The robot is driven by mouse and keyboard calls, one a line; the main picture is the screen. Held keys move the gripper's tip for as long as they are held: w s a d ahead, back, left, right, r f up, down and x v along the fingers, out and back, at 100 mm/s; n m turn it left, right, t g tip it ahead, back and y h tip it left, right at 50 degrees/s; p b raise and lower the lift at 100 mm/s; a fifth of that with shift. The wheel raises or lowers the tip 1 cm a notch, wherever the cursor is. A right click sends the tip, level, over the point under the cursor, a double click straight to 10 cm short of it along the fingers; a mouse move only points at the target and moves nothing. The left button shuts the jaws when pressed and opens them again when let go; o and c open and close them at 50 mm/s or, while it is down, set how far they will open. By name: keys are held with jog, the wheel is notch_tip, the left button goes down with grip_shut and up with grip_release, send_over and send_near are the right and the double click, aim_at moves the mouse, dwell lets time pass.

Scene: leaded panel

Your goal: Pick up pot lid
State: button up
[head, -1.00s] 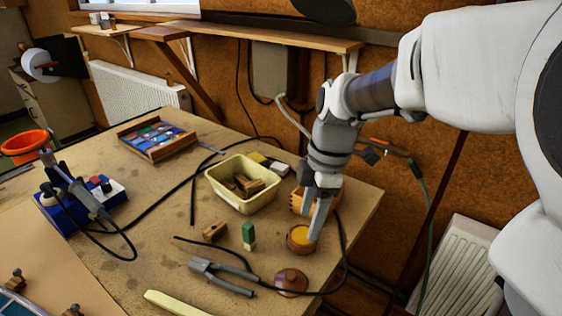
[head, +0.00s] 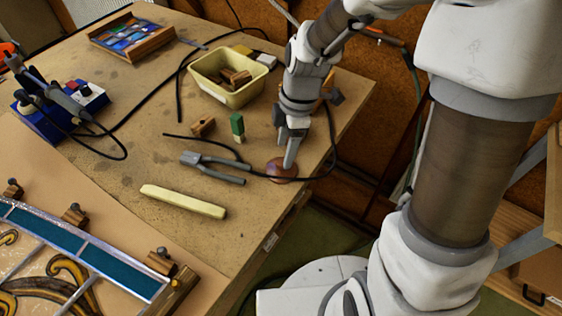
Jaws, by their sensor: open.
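The pot lid (head: 274,172) is a small round reddish-brown disc lying on the workbench near its right edge in the head view. My gripper (head: 287,158) points down right at the lid, with its fingers in front of the lid's far part and covering its middle. The jaws are open and hold nothing that I can see. I cannot tell whether the fingers touch the lid. The pot with orange contents is hidden behind my gripper.
A black cable (head: 331,150) loops close to the lid on the right. Grey pliers (head: 212,166) lie just left of it. A green-topped block (head: 237,126), a cream tub (head: 229,95) and a pale bar (head: 183,201) are nearby. The bench edge is close on the right.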

aim_at(281, 162)
jog(key=f, duration=0.3)
jog(key=shift+s+a+f, duration=0.1)
jog(key=shift+a+f, duration=0.2)
jog(key=shift+a, duration=0.1)
grip_shut()
